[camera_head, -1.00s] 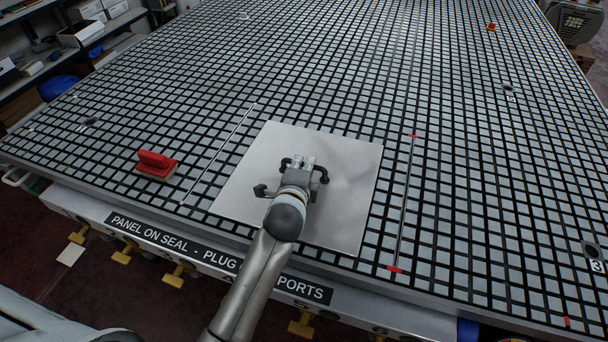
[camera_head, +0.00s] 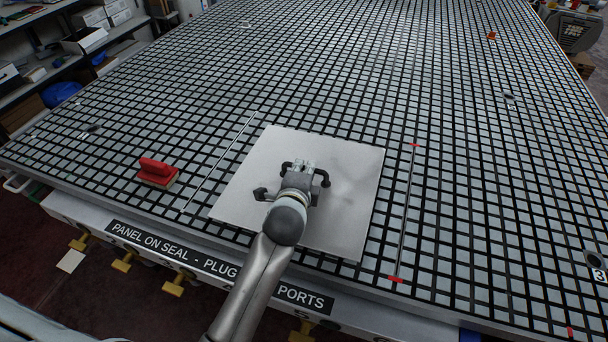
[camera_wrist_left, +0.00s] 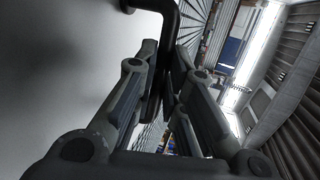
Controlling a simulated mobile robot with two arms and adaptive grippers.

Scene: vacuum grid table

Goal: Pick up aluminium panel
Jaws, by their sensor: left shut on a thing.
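The aluminium panel (camera_head: 245,190) is a pale grey, roughly square sheet over the front middle of the grid table. A black handle (camera_head: 323,178) is on its top face. My left gripper (camera_head: 304,166) is over the middle of the panel with its fingers closed around the handle. In the left wrist view the bent black bar of the handle (camera_wrist_left: 165,12) runs down between the fingers, with the panel (camera_wrist_left: 70,60) at the left. I cannot tell whether a gap lies under the panel. My right gripper is not in view.
The black-and-grey grid table (camera_head: 480,180) is mostly clear behind and right of the panel. A red-handled block (camera_head: 157,170) lies to the left. A thin strip (camera_head: 222,160) lies left of the panel, another strip (camera_head: 405,210) with red ends to its right. Shelves (camera_head: 60,60) stand back left.

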